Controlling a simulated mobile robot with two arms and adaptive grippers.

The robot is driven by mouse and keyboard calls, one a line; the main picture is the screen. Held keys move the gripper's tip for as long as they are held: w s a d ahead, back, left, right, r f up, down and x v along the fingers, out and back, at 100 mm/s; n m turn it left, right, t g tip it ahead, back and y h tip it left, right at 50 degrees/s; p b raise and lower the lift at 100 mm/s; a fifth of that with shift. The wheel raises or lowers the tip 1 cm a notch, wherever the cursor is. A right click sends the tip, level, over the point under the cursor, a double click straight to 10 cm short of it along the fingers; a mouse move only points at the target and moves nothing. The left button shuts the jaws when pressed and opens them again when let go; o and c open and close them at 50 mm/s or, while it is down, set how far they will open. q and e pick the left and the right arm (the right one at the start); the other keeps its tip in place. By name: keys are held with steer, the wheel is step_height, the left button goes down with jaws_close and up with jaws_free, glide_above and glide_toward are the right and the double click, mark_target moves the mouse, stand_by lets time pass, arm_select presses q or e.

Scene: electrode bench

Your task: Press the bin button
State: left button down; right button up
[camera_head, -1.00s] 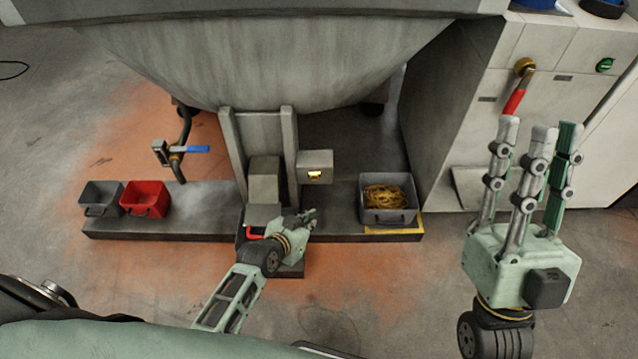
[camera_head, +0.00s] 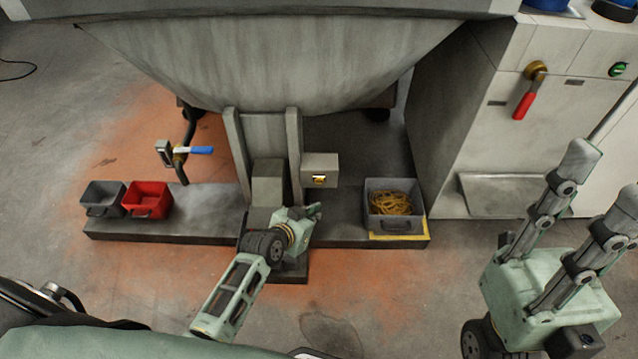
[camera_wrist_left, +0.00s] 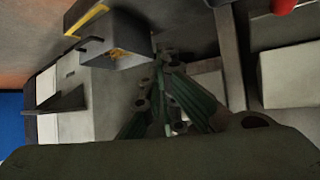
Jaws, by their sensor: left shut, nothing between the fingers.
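A small grey box (camera_head: 331,166) carries a yellow button (camera_head: 319,180) on its front, beside the post under the big hopper. My left gripper (camera_head: 314,211) is below and slightly left of the button, apart from it in the head view. It is shut and empty, its fingers pointing right. Its dark green fingers (camera_wrist_left: 168,105) also show in the left wrist view, where I cannot make out the button. My right gripper (camera_head: 600,195) is at the right edge, its fingers upright, spread and empty.
A grey bin (camera_head: 393,223) with yellow coils stands right of the button box on the platform. A grey bin (camera_head: 101,209) and a red bin (camera_head: 147,214) stand at left. A blue-handled valve (camera_head: 195,150) and a red-handled lever (camera_head: 525,103) stick out.

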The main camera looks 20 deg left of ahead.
mark_target(319, 181)
arm_select(q)
steer(key=w+a+b, duration=0.1)
steer(key=w+b, duration=0.1)
steer(key=w, duration=0.3)
steer(key=shift+w+a+b, duration=0.3)
steer(key=shift+w+b, duration=0.05)
steer(key=shift+w, duration=0.05)
steer(key=shift+w, duration=0.15)
stand_by(1.0)
steer(key=shift+w+a, duration=0.15)
steer(key=shift+w, duration=0.1)
steer(key=shift+w+a, duration=0.1)
steer(key=shift+w, duration=0.3)
stand_by(0.6)
steer(key=shift+s, duration=0.1)
steer(key=shift+s+d+p, duration=0.2)
steer(key=shift+s+p, duration=0.5)
